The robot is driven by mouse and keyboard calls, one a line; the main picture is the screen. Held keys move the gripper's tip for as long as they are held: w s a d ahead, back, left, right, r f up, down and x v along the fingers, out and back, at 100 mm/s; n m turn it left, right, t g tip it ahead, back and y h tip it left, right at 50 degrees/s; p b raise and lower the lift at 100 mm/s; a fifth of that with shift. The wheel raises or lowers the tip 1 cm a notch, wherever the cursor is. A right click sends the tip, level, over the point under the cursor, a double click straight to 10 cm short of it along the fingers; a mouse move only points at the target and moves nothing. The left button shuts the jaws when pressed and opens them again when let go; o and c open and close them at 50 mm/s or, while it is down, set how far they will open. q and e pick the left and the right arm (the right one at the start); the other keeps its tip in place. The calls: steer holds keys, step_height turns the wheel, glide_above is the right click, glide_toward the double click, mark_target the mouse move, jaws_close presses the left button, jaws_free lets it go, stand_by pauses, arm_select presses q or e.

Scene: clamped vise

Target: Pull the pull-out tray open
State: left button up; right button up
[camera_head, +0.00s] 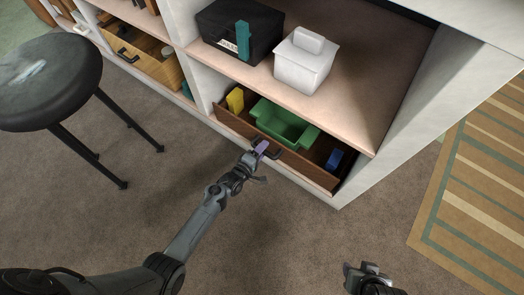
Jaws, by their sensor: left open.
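The wooden pull-out tray (309,175) sits in the lowest opening of the white shelf unit. Its contents show from above; I cannot tell exactly how far it stands out. A small purple piece (262,146) shows at the handle beside the gripper. My right gripper (369,272) is low in the picture, away from the tray, its finger opening unclear.
The tray holds a green bin (283,122), a yellow item (235,100) and a blue item (334,159). A white lidded box (304,62) and a black box (236,30) stand on the shelf above. A stool (48,80) stands left. The carpet before the tray is clear.

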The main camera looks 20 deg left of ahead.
arm_select(q)
jaws_close()
stand_by(0.3)
